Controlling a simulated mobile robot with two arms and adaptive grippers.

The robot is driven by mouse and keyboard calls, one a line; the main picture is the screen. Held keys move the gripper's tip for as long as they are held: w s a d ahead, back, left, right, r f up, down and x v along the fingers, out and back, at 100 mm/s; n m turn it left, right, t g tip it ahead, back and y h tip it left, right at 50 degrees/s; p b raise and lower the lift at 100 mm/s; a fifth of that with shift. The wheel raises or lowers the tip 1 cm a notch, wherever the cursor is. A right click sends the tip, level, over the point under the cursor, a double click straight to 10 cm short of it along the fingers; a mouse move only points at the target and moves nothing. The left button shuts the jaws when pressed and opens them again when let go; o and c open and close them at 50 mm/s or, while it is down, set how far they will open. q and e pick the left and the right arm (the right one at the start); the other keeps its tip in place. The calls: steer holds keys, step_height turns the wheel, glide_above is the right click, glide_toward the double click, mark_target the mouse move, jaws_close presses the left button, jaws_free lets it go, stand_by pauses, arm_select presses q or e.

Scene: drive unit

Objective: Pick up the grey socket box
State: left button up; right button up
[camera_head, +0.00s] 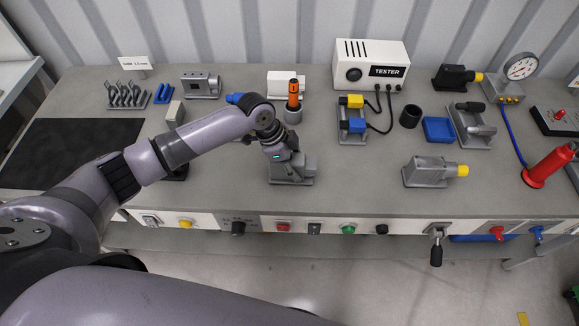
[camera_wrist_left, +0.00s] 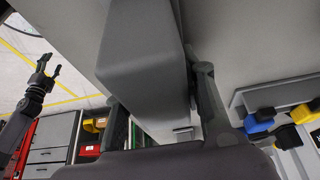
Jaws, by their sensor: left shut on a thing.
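The grey box-shaped thing that looks like the socket box (camera_head: 292,174) is under my left gripper (camera_head: 284,157) near the front middle of the bench in the head view. In the left wrist view the grey box (camera_wrist_left: 140,62) fills the space between the two fingers of my left gripper (camera_wrist_left: 165,108), which is shut on it. The fingers hide parts of its sides. I cannot tell whether it touches the bench. My right gripper (camera_wrist_left: 49,67) shows at the left of the wrist view, away from the box, with its fingers apart and empty.
A grey block with a yellow end (camera_head: 430,171) stands to the right on the bench (camera_head: 350,192). Behind are an orange-handled tool (camera_head: 293,95), the white tester (camera_head: 371,65) and a blue tray (camera_head: 438,130). A black mat (camera_head: 62,150) lies left. Switches line the front edge.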

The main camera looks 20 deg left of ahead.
arm_select(q)
steer(key=c, duration=0.6)
steer(key=shift+c, duration=0.2)
